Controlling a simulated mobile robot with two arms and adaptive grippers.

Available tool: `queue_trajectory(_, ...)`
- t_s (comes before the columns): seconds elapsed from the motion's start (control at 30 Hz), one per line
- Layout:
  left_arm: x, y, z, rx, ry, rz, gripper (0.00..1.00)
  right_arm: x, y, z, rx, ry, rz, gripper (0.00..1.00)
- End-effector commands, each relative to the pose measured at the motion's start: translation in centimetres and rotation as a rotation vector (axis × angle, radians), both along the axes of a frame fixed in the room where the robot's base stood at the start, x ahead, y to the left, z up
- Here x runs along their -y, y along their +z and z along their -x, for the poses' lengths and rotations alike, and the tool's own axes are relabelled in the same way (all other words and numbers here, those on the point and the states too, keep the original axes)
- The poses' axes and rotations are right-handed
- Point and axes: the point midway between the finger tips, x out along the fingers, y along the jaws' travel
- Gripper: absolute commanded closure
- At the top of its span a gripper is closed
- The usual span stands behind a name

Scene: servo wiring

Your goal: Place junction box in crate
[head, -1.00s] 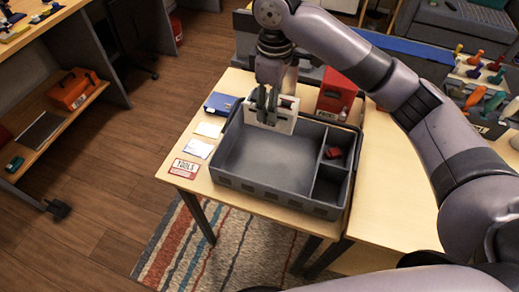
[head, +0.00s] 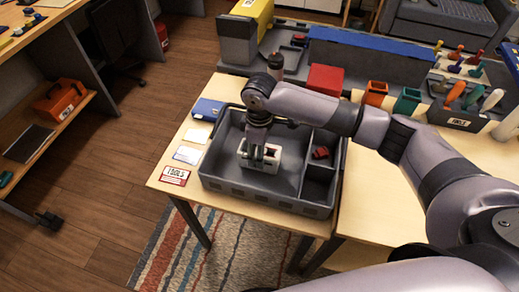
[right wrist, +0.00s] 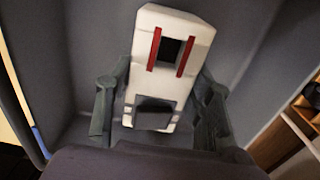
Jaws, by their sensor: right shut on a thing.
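The junction box is a white block (head: 272,159) with two red strips and a dark opening, seen close up in the right wrist view (right wrist: 146,85). My right gripper (head: 257,154) is shut on it, with one finger on each side in the right wrist view (right wrist: 164,90). The box is inside the large left compartment of the grey crate (head: 262,197), low near its floor. I cannot tell whether it touches the floor. My left gripper is not in view.
A small red part (head: 321,153) lies in the crate's back right compartment; the front right one looks empty. A blue box (head: 207,109) and a TOOLS label (head: 174,176) are left of the crate. Tools and a red box (head: 325,79) stand behind and right.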

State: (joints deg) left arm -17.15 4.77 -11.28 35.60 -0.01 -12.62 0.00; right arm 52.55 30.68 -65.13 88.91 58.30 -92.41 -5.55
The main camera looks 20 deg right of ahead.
Motion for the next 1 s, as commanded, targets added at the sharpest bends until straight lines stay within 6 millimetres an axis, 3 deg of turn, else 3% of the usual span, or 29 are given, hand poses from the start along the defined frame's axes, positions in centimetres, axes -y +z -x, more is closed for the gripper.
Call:
queue_trajectory(0.37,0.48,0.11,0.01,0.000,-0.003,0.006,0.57,-0.02,-0.33,-0.02,0.000,0.000,0.000,0.88)
queue_trajectory(0.4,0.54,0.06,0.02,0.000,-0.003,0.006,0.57,-0.01,-0.36,-0.01,0.000,0.000,0.000,0.49)
queue_trajectory(0.67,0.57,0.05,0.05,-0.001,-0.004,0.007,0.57,-0.02,-0.33,-0.01,0.000,0.000,0.000,0.32)
queue_trajectory(1.0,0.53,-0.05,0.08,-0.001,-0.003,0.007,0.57,-0.01,-0.10,-0.04,0.001,0.000,0.000,0.32)
